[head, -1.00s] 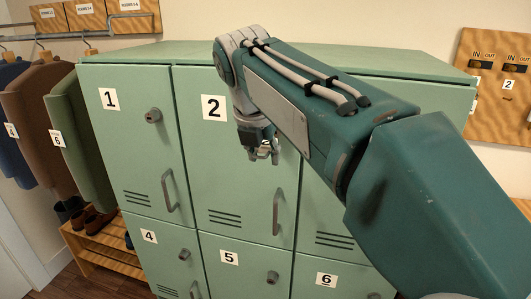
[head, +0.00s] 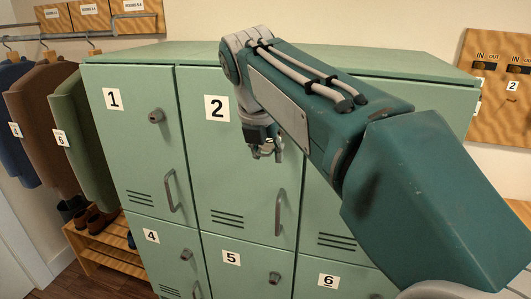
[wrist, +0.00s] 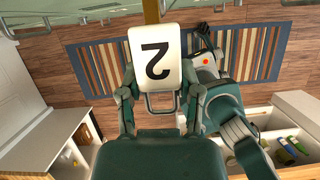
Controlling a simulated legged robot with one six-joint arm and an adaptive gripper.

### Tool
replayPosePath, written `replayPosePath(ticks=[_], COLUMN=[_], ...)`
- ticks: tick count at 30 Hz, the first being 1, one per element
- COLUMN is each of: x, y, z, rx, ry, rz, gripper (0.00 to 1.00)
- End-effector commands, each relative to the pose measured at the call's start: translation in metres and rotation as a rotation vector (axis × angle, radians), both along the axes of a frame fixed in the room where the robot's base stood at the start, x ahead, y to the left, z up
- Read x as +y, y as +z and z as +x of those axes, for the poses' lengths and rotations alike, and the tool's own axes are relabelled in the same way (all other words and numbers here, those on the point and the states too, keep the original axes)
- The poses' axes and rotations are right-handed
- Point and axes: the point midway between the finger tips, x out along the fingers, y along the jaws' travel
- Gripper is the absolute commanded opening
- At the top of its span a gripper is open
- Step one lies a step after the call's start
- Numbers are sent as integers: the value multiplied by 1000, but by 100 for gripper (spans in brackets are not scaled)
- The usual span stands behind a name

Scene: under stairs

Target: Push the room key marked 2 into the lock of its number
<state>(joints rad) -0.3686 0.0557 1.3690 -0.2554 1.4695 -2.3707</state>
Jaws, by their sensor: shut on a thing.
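My gripper (head: 264,148) is in front of locker door 2 (head: 235,185), in its upper right area. In the wrist view my gripper (wrist: 160,95) is shut on the room key (wrist: 155,58), whose white tag reads 2, upside down. A narrow brass-coloured strip runs from the tag to the top edge of that view, perhaps the key's shank. The lock of door 2 is hidden behind my gripper and arm, so I cannot tell whether the key touches it.
Door 1 (head: 125,140) has its lock and handle in view; doors 4, 5 and 6 are below. Coats (head: 50,110) hang over a shoe rack (head: 105,245) at the left. A wooden key board (head: 500,100) is on the right wall.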

Motion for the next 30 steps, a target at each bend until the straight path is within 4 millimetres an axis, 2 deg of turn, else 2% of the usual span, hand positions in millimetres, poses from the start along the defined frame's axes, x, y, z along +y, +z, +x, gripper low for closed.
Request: replayPosePath(ticks=[30], x=[-6], y=[0], z=[16], rx=[-2], ry=[0], rz=[0], gripper=[0])
